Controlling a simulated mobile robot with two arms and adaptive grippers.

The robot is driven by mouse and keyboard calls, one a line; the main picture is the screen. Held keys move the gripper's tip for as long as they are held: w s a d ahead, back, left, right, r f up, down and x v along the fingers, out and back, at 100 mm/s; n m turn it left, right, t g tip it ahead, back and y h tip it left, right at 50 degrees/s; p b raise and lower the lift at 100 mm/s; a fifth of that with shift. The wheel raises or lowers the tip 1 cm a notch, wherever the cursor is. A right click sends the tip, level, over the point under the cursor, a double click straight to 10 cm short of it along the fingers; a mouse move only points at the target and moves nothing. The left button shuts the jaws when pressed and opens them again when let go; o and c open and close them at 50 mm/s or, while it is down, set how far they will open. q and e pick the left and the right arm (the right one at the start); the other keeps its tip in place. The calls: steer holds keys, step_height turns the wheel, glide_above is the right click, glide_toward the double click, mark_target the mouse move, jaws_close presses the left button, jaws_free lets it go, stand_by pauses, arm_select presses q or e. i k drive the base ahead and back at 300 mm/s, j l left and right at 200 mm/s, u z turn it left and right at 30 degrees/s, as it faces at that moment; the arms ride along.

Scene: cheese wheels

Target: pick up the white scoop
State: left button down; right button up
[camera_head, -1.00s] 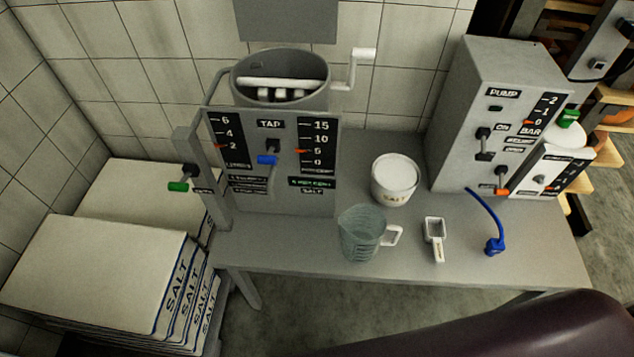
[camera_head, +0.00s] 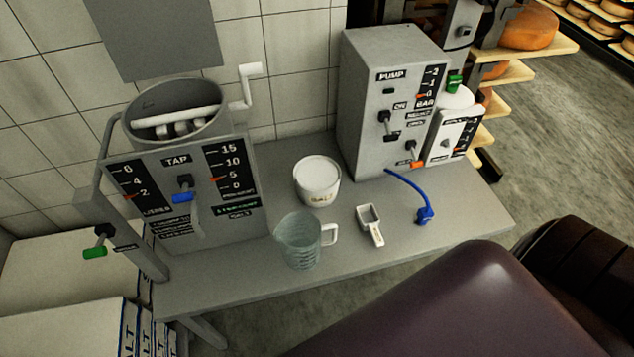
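The white scoop (camera_head: 370,226) lies on the grey table (camera_head: 400,206), near its front edge. Its square bowl points to the back and its short handle points to the front. It stands apart from the clear measuring jug (camera_head: 299,243) on its left and the blue hose end (camera_head: 425,215) on its right. Neither of my gripper's fingers shows in view. A large dark maroon shape fills the lower right; I cannot tell for certain what it is.
A white salt tub (camera_head: 317,183) stands behind the jug. A tap unit (camera_head: 185,195) stands at the left and a pump unit (camera_head: 385,110) at the back right. Salt bags (camera_head: 65,310) are stacked at lower left. Shelves with cheese wheels (camera_head: 528,28) are at upper right.

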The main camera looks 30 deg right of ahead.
mark_target(367, 219)
steer(key=z, duration=1.4)
steer(key=l+u, duration=0.1)
steer(key=l, duration=0.5)
steer(key=k, duration=0.1)
